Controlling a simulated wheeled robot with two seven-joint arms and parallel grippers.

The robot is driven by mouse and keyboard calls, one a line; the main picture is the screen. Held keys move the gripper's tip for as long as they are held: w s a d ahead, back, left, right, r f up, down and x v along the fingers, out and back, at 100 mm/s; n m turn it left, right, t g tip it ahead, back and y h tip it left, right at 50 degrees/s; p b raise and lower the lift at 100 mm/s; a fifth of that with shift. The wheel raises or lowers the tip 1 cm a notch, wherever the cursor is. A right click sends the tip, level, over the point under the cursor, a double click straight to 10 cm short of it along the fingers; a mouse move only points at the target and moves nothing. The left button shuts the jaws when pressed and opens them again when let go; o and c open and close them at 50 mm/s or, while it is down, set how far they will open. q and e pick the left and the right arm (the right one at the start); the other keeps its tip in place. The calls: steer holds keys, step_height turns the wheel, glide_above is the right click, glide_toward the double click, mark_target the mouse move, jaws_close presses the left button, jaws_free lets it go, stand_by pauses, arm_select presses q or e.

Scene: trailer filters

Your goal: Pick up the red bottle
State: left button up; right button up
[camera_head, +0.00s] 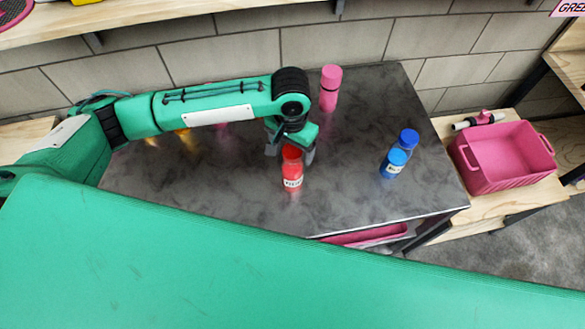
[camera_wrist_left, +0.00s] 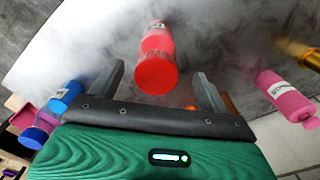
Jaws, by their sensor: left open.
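The red bottle (camera_head: 292,170) stands upright on the dark grey table top (camera_head: 350,190), with a white label facing the front. My left gripper (camera_head: 290,153) is at the bottle's top, reaching in from behind it. In the left wrist view the red bottle (camera_wrist_left: 156,62) lies between the two open fingers (camera_wrist_left: 160,88), with its red cap closest to the camera. The fingers stand apart on either side of it, and I see no contact. My right gripper is in neither view.
A pink bottle (camera_head: 330,88) stands behind the gripper. Yellow (camera_head: 188,138) and pink items are partly hidden behind my left arm. A pink crate (camera_head: 500,158) sits on a wooden shelf at right. The table's front middle is clear.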

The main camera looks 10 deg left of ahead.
mark_target(292, 170)
arm_select(q)
steer(key=shift+s+d+f+p, duration=0.1)
steer(key=shift+f+p, duration=0.25)
steer(key=shift+f, duration=0.15)
steer(key=shift+s+d+f+p, duration=0.1)
steer(key=shift+f+p, duration=0.25)
steer(key=shift+f, duration=0.15)
step_height(292, 170, down, 2)
steer(key=shift+f, duration=0.45)
steer(key=c, duration=1.6)
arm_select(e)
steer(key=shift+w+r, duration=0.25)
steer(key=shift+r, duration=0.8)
